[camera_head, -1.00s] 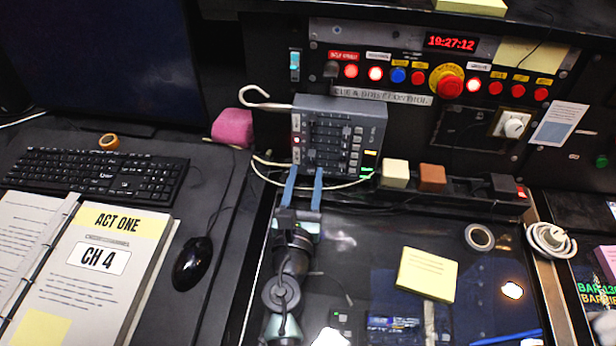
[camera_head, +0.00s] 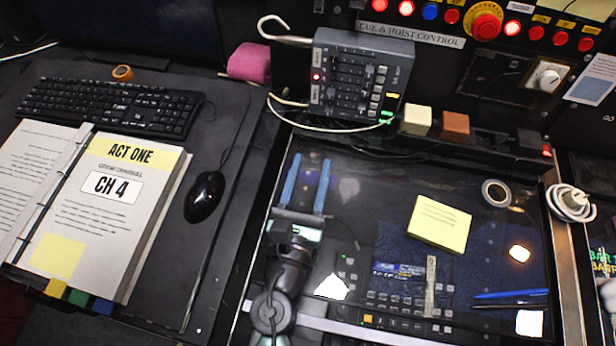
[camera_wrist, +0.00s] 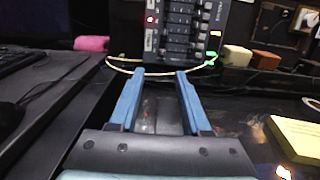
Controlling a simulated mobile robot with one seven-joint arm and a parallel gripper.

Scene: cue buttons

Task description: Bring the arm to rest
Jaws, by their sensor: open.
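My gripper (camera_head: 306,187) has two blue fingers, apart and empty, over the left part of the glossy black console top (camera_head: 365,215). It also shows in the wrist view (camera_wrist: 157,78), with nothing between the fingers. The grey fader box (camera_head: 362,75) stands beyond the fingertips, apart from them. In the wrist view the box (camera_wrist: 190,30) is at the top, straight ahead of the fingers.
A yellow note pad (camera_head: 439,223), a tape roll (camera_head: 496,193) and blue pens (camera_head: 510,296) lie right of my gripper. A mouse (camera_head: 205,196), keyboard (camera_head: 110,107) and open binder (camera_head: 110,200) are at the left. A coiled white cable (camera_head: 571,203) sits at the right.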

